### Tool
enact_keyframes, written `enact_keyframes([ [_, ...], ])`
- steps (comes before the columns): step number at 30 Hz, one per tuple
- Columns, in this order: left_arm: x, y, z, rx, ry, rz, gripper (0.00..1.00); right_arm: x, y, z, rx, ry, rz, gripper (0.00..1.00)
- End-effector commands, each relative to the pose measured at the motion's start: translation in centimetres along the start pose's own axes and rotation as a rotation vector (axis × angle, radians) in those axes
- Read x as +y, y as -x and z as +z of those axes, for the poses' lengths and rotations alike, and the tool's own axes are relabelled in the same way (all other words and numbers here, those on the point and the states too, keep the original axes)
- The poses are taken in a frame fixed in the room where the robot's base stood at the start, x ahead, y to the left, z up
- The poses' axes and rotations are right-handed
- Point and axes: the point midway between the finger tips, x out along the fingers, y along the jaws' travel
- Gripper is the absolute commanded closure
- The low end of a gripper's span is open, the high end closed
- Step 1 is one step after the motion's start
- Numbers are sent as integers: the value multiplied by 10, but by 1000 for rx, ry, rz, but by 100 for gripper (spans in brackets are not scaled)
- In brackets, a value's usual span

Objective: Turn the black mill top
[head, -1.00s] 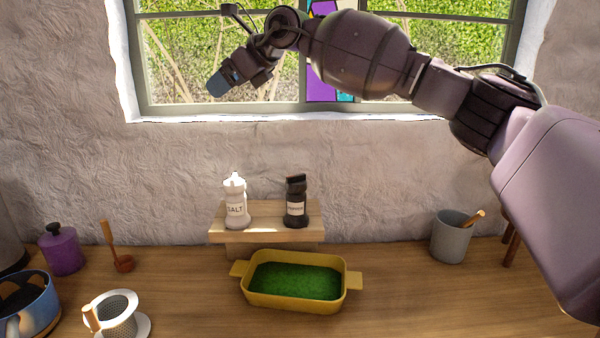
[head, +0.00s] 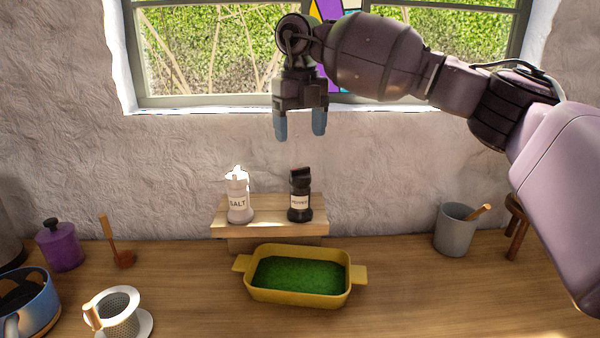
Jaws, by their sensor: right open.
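The black mill (head: 300,203) with a pale label stands upright on a small wooden shelf (head: 270,230) against the wall. Its black top (head: 300,178) is bare, with nothing touching it. A white salt mill (head: 239,203) stands to its left on the same shelf. My right gripper (head: 300,132) points down with its two blue-grey fingers apart and empty. It is above the black mill in the picture, with a gap between the fingertips and the top. My left gripper does not show.
A yellow dish (head: 298,299) with green contents sits in front of the shelf. A grey cup (head: 455,232) stands at right. A purple jar (head: 60,246), a blue pot (head: 30,305) and a white strainer (head: 118,315) are at left.

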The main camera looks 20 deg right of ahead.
Motion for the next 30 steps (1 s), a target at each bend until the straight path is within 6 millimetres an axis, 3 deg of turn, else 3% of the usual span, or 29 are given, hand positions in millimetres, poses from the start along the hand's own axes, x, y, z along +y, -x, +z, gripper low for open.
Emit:
enact_keyframes([
  [9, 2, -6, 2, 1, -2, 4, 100, 0, -57, 0, 4, 2, 0, 27],
  [15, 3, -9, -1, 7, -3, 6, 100, 0, -83, 0, 2, 3, 1, 27],
  [21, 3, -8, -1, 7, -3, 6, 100, 0, -94, 0, 0, 2, 1, 27],
  [30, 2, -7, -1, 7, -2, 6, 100, 0, -95, 0, -1, 2, 1, 27],
])
